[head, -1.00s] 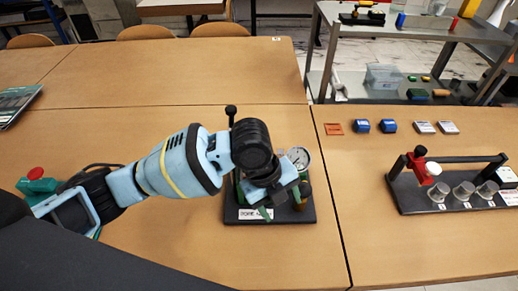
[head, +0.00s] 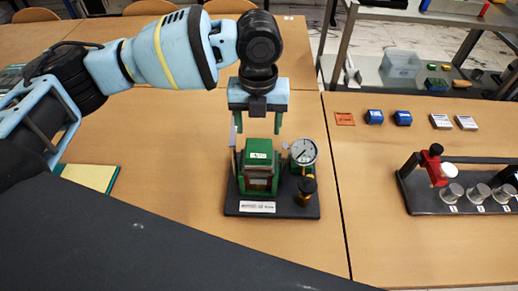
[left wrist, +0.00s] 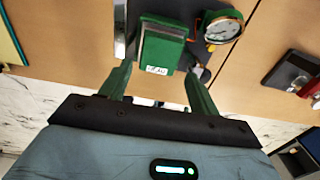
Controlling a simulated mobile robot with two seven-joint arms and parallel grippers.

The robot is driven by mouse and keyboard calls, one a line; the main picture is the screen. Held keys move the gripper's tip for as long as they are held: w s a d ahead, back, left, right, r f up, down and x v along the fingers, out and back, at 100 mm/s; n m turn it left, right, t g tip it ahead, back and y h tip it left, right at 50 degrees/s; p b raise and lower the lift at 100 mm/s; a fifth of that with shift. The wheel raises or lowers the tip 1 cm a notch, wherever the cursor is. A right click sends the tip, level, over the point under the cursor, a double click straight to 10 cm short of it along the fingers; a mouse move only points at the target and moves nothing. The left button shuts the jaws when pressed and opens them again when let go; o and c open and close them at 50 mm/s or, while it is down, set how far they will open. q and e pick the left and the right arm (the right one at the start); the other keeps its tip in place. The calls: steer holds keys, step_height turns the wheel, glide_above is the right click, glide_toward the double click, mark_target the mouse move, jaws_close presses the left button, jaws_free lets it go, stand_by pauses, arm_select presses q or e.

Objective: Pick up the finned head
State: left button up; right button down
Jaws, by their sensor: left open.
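The gauge rig stands on a black base plate (head: 232,208) on the table. A green block (head: 258,158) with a white label on top stands on it, and I take this for the finned head; its fins are not clear. It also shows in the left wrist view (left wrist: 163,45). My left gripper (head: 258,128) points down, just above the block, with its two green fingers apart. In the left wrist view the gripper (left wrist: 157,72) is open and empty, with the block ahead of the fingertips. My right gripper is not in view.
A round gauge (head: 303,151) and a black-topped brass knob (head: 307,186) sit close to the block's right. A second rig with a red clamp (head: 432,163) and metal cups stands farther right. Small blue blocks (head: 374,117) lie behind it. The table's front is mostly clear.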

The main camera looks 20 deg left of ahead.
mark_target(259, 148)
arm_select(q)
steer(key=shift+f, duration=0.8)
steer(key=shift+s+d+f, duration=0.1)
steer(key=shift+f, duration=1.2)
steer(key=shift+s+f, duration=0.1)
steer(key=shift+f, duration=1.15)
steer(key=shift+c, duration=0.4)
steer(key=c, duration=0.7)
steer(key=shift+o, duration=0.2)
steer(key=shift+r, duration=0.2)
step_height(259, 148, up, 10)
steer(key=shift+f, duration=0.15)
